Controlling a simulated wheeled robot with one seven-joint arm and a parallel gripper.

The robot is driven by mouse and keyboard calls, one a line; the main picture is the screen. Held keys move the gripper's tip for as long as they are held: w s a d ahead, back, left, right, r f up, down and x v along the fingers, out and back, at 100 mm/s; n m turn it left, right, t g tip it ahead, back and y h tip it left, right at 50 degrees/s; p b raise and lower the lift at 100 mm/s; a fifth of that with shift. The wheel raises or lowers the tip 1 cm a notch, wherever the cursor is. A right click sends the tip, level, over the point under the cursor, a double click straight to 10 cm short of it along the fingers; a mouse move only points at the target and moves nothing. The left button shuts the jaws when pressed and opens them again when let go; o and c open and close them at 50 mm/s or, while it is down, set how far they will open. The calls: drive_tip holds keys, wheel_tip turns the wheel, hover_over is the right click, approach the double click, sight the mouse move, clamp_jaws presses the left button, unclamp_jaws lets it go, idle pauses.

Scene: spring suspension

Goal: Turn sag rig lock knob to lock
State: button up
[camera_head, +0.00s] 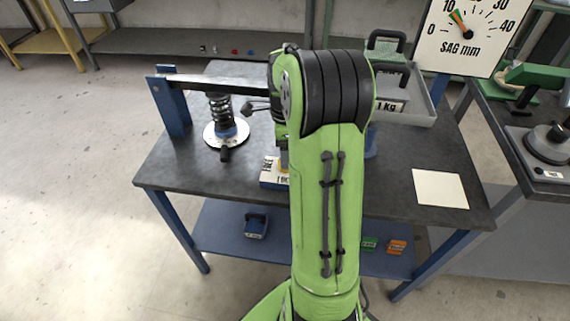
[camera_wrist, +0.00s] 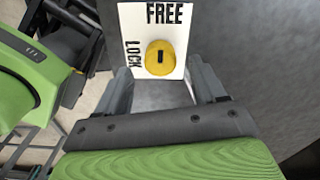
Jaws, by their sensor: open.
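The yellow lock knob (camera_wrist: 160,46) sits on a white plate (camera_wrist: 135,22) marked FREE at the top and LOCK at the left. A short dark mark on the knob runs up and down in the wrist view, in line with FREE rather than LOCK. My gripper (camera_wrist: 160,70) is open, one finger on each side of the knob's near side; I cannot tell whether either touches it. In the head view, my arm hides most of the gripper and knob, and part of the plate (camera_head: 268,180) shows left of the arm.
The spring (camera_head: 220,106) stands on a round base under a dark beam (camera_head: 225,84), left of my arm. A grey tray with a 1 kg weight (camera_head: 391,106) and the sag dial (camera_head: 465,30) are at right.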

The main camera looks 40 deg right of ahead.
wheel_tip(320, 180, down, 4)
drive_tip(key=shift+r+b, duration=0.2)
drive_tip(key=shift+b, duration=0.2)
drive_tip(key=shift+r, duration=0.1)
drive_tip(key=c, duration=1.1)
drive_tip(key=shift+o, duration=0.2)
